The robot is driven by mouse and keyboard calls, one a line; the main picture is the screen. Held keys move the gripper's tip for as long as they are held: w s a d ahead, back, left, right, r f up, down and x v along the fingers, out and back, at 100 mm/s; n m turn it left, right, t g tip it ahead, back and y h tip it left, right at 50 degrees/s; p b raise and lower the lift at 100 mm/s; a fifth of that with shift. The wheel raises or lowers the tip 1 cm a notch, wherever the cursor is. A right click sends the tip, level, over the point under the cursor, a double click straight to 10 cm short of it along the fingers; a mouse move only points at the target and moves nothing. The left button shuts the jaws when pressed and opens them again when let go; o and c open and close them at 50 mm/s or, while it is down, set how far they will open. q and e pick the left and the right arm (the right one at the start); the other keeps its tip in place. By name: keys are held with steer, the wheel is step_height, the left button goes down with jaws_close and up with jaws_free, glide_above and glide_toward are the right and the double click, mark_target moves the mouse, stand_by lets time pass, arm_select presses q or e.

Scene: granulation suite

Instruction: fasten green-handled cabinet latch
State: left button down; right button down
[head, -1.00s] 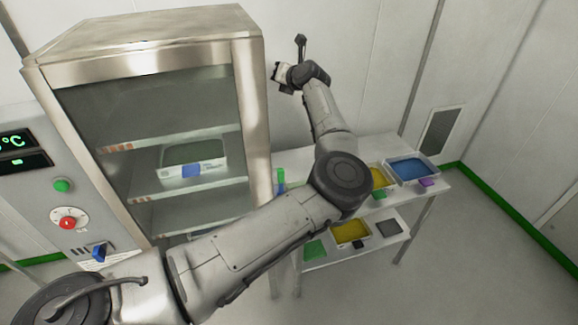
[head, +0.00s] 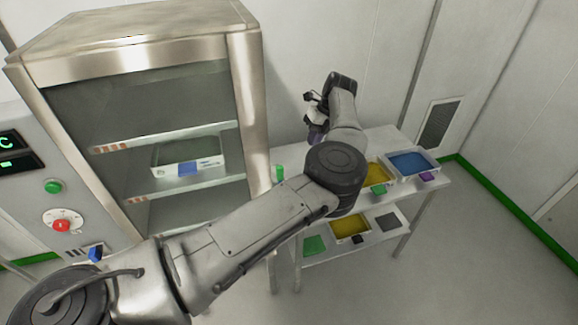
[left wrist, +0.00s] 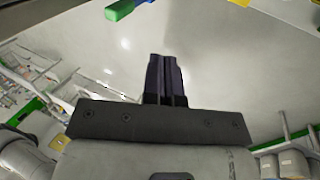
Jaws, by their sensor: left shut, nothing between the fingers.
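The steel cabinet (head: 245,95) with a glass front stands at left. A green bar with a blue part, which looks like this handle (left wrist: 122,10), shows at the top edge of the left wrist view. My left gripper (head: 316,133) is beyond and above the handle, to its right, apart from it. In the left wrist view its dark fingers (left wrist: 165,60) are together and empty. Whether the latch is engaged cannot be told. My right gripper is out of view.
A white table (head: 440,178) stands right of the cabinet, with a blue tray (head: 410,162), a yellow tray (head: 376,174) and small blocks; its lower shelf holds more. A control panel (head: 35,190) is at far left. The floor at right is clear.

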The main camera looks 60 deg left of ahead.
arm_select(q)
steer(key=shift+f, duration=0.1)
stand_by(0.3)
